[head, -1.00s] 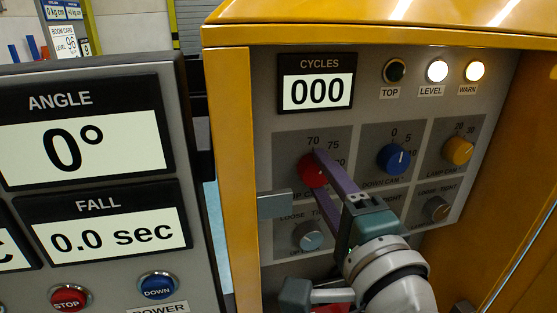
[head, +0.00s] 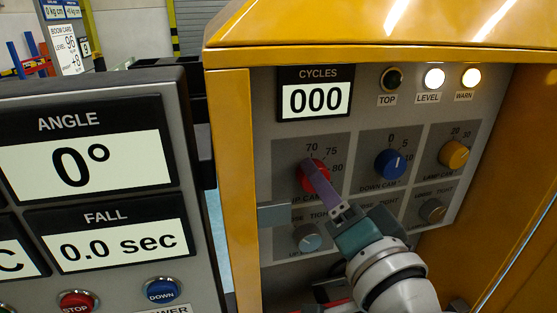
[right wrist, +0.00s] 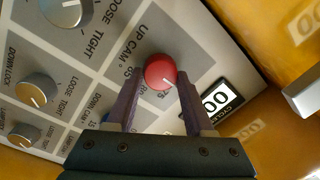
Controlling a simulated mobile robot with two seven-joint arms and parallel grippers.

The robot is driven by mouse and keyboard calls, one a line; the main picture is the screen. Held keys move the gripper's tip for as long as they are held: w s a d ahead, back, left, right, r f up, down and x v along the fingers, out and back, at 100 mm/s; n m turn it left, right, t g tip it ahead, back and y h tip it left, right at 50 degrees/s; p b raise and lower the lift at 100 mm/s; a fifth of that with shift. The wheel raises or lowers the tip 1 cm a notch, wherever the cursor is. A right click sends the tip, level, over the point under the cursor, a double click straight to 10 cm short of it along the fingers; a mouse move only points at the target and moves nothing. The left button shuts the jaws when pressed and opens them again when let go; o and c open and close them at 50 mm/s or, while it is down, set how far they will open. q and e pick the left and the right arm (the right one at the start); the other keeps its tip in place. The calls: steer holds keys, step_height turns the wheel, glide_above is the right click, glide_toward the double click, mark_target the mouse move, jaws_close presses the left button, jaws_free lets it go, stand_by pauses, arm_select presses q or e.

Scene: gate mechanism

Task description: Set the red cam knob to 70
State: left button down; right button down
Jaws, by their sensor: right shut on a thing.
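The red cam knob (head: 321,168) is on the panel inside the yellow housing, under the labels 70, 75 and 80. It also shows in the right wrist view (right wrist: 160,70), round, with a short white mark toward the lower right. I cannot tell exactly which number the mark meets. My right gripper (head: 309,166) has its purple fingers on either side of the knob, shut on it. In the right wrist view the fingertips (right wrist: 160,82) flank the knob and hide part of the dial numbers. My left gripper is out of view.
The blue cam knob (head: 390,164) and the yellow lamp cam knob (head: 453,152) sit to the right. Grey lock knobs (head: 307,238) are below. The cycles display (head: 315,94) reads 000. The yellow housing wall (head: 234,180) and the angle console (head: 95,155) stand left.

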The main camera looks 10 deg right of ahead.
stand_by(0.3)
steer(key=shift+c, duration=1.4)
jaws_free()
steer(key=s+b, duration=0.1)
steer(key=s, duration=0.9)
steer(key=shift+d+f, duration=0.2)
steer(key=shift+d, duration=0.2)
